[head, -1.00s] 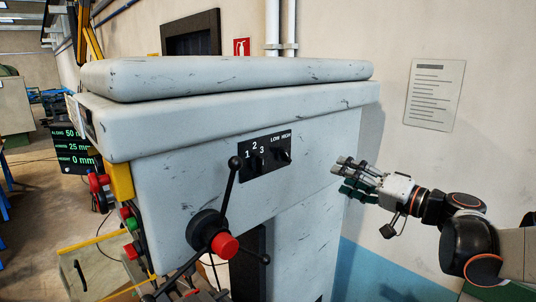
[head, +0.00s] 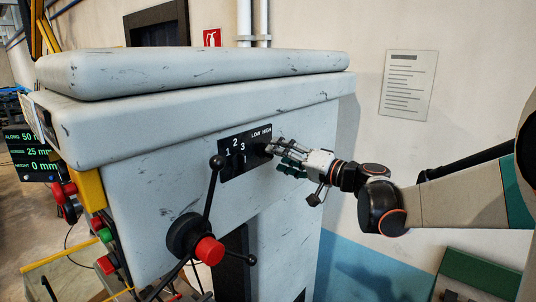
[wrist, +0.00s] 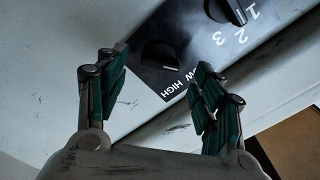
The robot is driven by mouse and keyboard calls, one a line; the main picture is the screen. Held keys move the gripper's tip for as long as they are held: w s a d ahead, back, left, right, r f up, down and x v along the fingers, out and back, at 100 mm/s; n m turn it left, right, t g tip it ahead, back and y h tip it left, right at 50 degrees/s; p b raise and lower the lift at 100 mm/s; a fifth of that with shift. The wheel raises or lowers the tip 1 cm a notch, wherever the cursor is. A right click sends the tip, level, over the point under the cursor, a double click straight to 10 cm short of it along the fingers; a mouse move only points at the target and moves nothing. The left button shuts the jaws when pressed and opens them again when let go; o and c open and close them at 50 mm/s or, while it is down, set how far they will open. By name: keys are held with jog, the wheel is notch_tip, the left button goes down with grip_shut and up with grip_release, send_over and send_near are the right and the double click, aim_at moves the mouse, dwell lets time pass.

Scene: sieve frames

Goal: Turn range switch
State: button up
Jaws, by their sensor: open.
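The range switch is a dark knob marked LOW HIGH on a black panel (head: 232,168) on the side of the grey machine head. In the wrist view the knob (wrist: 160,55) lies ahead of and between my fingers, with its label partly hidden by the right finger. My gripper (head: 277,152) is open and empty at the panel's right end. It also shows in the wrist view (wrist: 160,74), with one finger on each side. In the head view the fingertips partly cover the knob; I cannot tell whether they touch it.
A second knob (wrist: 232,10) marked 1 2 3 sits beside the range switch on the same panel. A spoked handle with a red hub (head: 209,250) sticks out below the panel. A paper notice (head: 408,86) hangs on the wall behind my arm.

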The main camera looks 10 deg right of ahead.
jog(key=shift+x, duration=1.8)
jog(key=c, duration=1)
